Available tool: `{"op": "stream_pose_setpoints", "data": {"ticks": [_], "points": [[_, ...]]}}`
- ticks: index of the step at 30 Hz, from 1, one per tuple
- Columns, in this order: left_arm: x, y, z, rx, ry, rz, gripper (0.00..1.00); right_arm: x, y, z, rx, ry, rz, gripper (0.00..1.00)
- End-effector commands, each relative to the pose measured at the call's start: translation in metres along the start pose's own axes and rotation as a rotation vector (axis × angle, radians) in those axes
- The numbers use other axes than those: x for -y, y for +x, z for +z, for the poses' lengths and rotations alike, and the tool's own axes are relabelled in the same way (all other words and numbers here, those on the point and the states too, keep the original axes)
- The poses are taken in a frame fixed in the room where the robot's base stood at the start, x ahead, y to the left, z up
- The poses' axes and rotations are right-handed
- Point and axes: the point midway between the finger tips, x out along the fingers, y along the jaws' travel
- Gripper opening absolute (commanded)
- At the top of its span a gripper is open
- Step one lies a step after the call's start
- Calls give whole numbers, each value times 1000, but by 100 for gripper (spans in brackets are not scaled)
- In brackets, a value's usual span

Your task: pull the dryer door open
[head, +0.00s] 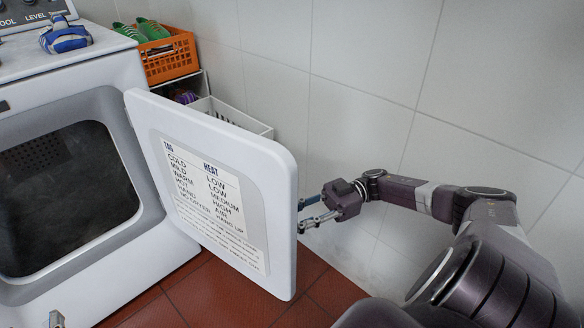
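The white dryer (110,150) stands at the left with its dark round-cornered drum opening (65,200) exposed. Its door (275,200) stands wide open, swung out to the right, with a printed heat label on its inner face. My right gripper (306,212) is at the door's free edge, its two fingers apart, one above the other. Their tips are close to the edge; I cannot tell whether they touch it. A small metal piece at the bottom left edge (57,319) looks like a fingertip of my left gripper; the rest is out of frame.
A blue and white cloth bundle (66,36) lies on the dryer top. An orange basket (170,58) with green shoes (152,30) stands behind, above a white basket (232,113). A tiled wall (400,60) closes the right side. Red floor tiles (225,295) show below the door.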

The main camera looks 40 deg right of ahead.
Motion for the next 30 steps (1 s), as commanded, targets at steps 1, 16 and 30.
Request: {"op": "stream_pose_setpoints", "data": {"ticks": [1, 16, 30], "points": [[0, 0, 0, 0, 0, 0, 40, 0, -1, -4, 1, -1, 0, 29], [0, 0, -1, 1, -1, 0, 40, 2, -1, -93, -4, -8, -8, 29], [0, 0, -1, 1, -1, 0, 40, 2, -2, -100, 0, 0, -1, 29]]}}
